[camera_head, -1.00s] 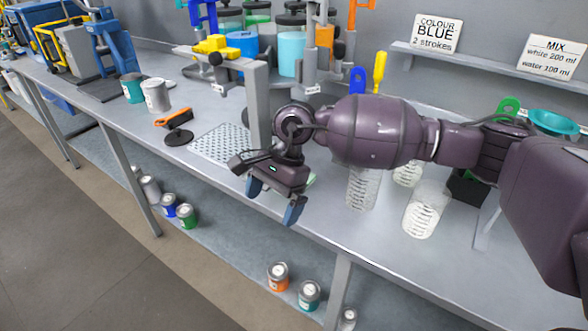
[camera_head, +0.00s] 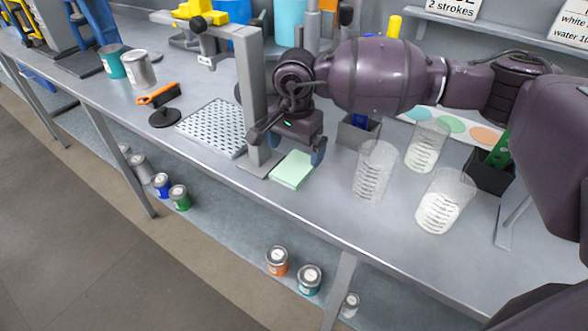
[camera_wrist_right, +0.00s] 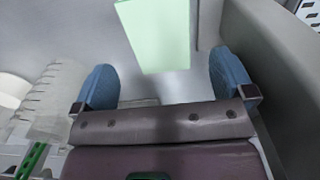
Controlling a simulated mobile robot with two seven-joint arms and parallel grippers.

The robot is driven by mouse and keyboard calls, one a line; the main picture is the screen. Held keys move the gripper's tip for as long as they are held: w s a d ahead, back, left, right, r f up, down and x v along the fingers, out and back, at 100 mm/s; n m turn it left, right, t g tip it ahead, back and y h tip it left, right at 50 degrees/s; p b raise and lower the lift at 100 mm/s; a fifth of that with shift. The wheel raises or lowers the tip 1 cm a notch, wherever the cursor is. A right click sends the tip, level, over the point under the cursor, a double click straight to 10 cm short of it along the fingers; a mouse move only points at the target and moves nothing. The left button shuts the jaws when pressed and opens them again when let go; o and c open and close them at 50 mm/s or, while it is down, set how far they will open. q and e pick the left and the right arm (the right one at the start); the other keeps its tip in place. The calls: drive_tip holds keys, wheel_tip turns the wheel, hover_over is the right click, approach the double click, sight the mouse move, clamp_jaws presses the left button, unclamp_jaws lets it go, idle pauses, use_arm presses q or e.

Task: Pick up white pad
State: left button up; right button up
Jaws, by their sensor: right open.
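The only pad in view is a pale mint-green square pad (camera_head: 291,171), and I see no plain white one. It lies flat on the grey bench near its front edge, beside the foot of a grey post. My right gripper (camera_head: 288,153) is open and empty, just above and behind the pad. In the right wrist view the pad (camera_wrist_right: 157,36) shows beyond the open blue fingertips (camera_wrist_right: 165,66), roughly between them and apart from both. My left gripper is not in view.
The grey post (camera_head: 252,95) stands close left of the pad, with a perforated plate (camera_head: 213,128) beyond it. Clear ribbed beakers (camera_head: 375,170) stand to the right, and a small grey box (camera_head: 357,132) behind. Bare bench lies right of the pad.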

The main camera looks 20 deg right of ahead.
sight(295, 166)
wheel_tip(295, 166, down, 5)
drive_tip(key=shift+b, duration=0.85)
drive_tip(key=shift+r, duration=0.1)
drive_tip(key=c, duration=1)
